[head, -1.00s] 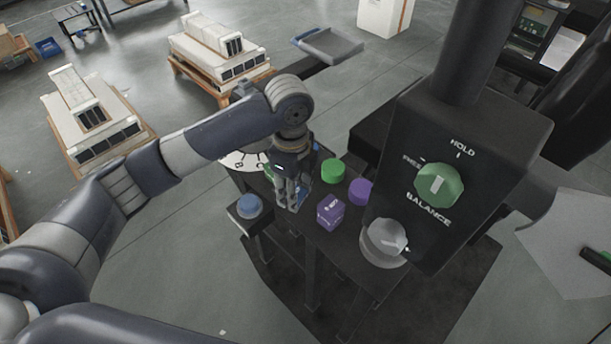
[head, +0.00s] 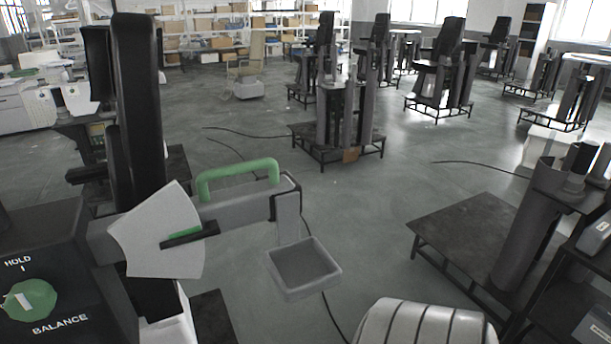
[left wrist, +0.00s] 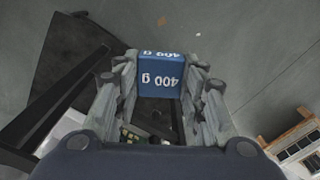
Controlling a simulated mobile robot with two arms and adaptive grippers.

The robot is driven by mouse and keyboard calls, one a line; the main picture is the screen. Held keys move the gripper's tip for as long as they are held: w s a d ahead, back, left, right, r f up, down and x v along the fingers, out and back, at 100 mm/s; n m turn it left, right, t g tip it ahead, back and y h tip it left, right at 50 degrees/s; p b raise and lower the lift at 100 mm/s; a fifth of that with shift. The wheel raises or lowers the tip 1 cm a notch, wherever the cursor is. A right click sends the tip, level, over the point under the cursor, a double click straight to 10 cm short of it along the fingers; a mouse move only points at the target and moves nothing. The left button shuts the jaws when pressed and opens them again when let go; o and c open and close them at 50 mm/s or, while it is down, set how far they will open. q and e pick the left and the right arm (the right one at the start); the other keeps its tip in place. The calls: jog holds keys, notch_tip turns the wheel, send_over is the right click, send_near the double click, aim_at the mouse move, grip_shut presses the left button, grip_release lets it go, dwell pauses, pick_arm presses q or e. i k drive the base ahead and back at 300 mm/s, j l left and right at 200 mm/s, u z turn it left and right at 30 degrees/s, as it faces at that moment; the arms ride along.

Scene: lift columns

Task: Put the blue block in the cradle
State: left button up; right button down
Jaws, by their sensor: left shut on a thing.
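The blue block (left wrist: 160,77), marked "400 g", is between the fingers of my left gripper (left wrist: 163,85) in the left wrist view. The gripper is shut on it, and grey floor shows beyond the block. The cradle appears to be the empty, open grey tray (head: 316,286) in the head view. It hangs below the end of a grey balance arm (head: 236,209) with a green handle (head: 240,174). My left gripper and the block are outside the head view. My right gripper shows in neither view.
A pale fan-shaped plate (head: 155,235) and a black column (head: 140,110) stand left of the tray. The black box with a green HOLD/BALANCE knob (head: 28,300) is at lower left. A low dark platform (head: 470,225) is at right.

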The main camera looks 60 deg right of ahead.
aim_at(302, 270)
jog(key=k+l+u, duration=0.2)
jog(key=u, duration=0.25)
jog(key=k+l+u, duration=0.25)
jog(key=u, duration=0.2)
jog(key=k+u, duration=0.3)
jog(key=u, duration=0.2)
jog(key=k+l+u, duration=0.15)
jog(key=u, duration=0.3)
jog(key=k+l+u, duration=0.1)
jog(key=u, duration=0.35)
jog(key=k+u, duration=0.3)
jog(key=u, duration=0.15)
jog(key=k+u, duration=0.2)
jog(key=u, duration=0.2)
jog(key=k+l+u, duration=0.3)
jog(key=k+u, duration=0.3)
jog(key=k, duration=0.15)
jog(key=k+l+z, duration=0.5)
jog(key=l, duration=0.25)
jog(key=k+l+z, duration=0.25)
jog(key=l, duration=0.2)
jog(key=k, duration=0.05)
